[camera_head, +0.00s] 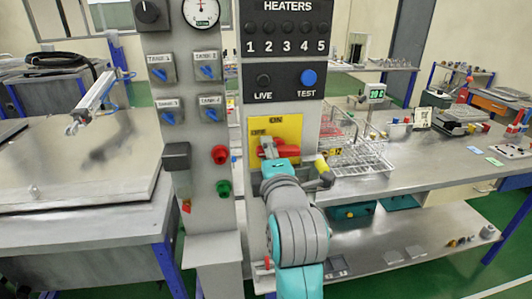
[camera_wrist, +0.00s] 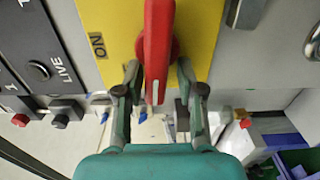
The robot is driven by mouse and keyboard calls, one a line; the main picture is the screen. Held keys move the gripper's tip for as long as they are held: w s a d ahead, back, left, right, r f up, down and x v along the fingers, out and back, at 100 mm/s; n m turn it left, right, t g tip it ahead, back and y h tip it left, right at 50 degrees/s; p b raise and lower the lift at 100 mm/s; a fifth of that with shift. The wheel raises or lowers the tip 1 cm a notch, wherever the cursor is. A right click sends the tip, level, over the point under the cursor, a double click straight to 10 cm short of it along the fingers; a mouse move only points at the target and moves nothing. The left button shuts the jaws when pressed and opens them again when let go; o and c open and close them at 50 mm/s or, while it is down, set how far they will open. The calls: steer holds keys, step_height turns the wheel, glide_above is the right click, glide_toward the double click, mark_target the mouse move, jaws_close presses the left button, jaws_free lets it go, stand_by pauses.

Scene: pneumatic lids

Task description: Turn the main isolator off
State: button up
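The main isolator is a red rotary handle (camera_head: 285,150) on a yellow plate (camera_head: 291,129) marked ON at the top and OFF at the upper left. The handle lies roughly crosswise in the head view. In the wrist view the red handle (camera_wrist: 158,40) runs up and down the picture, its white-striped end towards me; the ON label is to its left. My gripper (camera_wrist: 158,85) has a finger on each side of that end, with visible gaps, so it looks open around it. In the head view my gripper (camera_head: 274,163) is at the plate's lower part, partly hiding it.
Left of the isolator are blue tank switches (camera_head: 207,72), a red button (camera_head: 220,154) and a green button (camera_head: 223,187). Above is the heaters panel (camera_head: 288,30). A yellow-ended lever (camera_head: 322,165) is close right of my gripper. A wire rack (camera_head: 362,158) stands on the bench behind.

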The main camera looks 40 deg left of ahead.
steer(key=shift+o, duration=0.2)
steer(key=shift+s+d, duration=0.1)
steer(key=shift+d, duration=0.1)
steer(key=v, duration=1.1)
steer(key=shift+d, duration=0.3)
steer(key=w+a, duration=0.2)
steer(key=w+a+m, duration=0.1)
steer(key=w+a, duration=0.1)
steer(key=w, duration=0.1)
steer(key=w+a+m, duration=0.1)
steer(key=w+a, duration=0.1)
steer(key=w, duration=0.1)
steer(key=shift+w+a+r, duration=0.1)
steer(key=shift+w+a, duration=0.15)
steer(key=shift+a, duration=0.15)
steer(key=shift+c, duration=0.3)
jaws_close()
